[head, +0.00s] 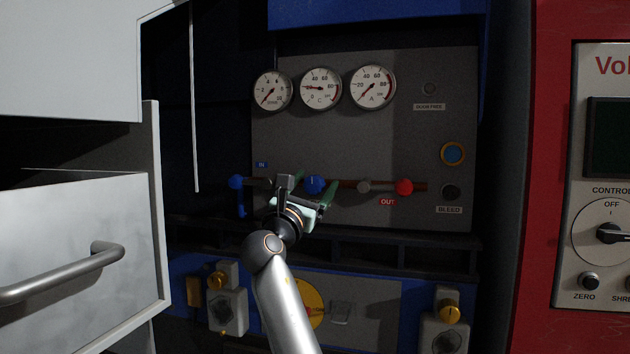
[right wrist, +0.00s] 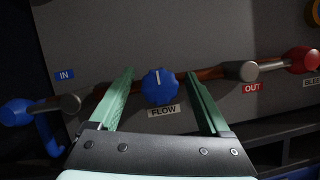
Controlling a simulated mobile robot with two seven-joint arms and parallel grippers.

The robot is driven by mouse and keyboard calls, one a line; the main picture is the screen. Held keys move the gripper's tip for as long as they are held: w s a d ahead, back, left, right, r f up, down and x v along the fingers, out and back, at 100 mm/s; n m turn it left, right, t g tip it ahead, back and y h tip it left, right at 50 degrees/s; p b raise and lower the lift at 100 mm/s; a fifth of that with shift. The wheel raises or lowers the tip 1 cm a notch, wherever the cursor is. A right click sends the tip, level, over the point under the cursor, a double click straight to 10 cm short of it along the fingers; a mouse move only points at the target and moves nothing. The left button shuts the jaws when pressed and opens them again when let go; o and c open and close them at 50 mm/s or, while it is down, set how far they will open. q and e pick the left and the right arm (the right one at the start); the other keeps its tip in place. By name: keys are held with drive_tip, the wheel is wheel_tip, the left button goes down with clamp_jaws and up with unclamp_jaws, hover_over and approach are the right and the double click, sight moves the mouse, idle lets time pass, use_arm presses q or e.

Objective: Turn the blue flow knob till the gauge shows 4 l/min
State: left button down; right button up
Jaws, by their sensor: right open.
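The blue flow knob (head: 314,184) sits low on the grey panel. In the right wrist view the knob (right wrist: 160,88) has a white mark pointing almost straight up and a FLOW label (right wrist: 164,110) below it. My right gripper (head: 307,188) is open, with its green fingers (right wrist: 159,77) on either side of the knob and visible gaps to it. Three round gauges stand above: a left gauge (head: 271,91), a middle one (head: 321,88) marked C and a right one (head: 373,87) marked A. No l/min marking is legible. My left gripper is out of view.
A pipe joins a blue-handled IN valve (head: 236,182) to a red-handled OUT valve (head: 404,187) on either side of the knob. A BLEED knob (head: 451,192) is at lower right. A white drawer (head: 80,230) stands out at left, a red cabinet (head: 551,160) at right.

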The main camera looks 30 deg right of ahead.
drive_tip(key=shift+w+d+r, duration=0.1)
drive_tip(key=shift+w+d, duration=0.1)
drive_tip(key=shift+d, duration=0.05)
drive_tip(key=shift+c, duration=0.4)
clamp_jaws()
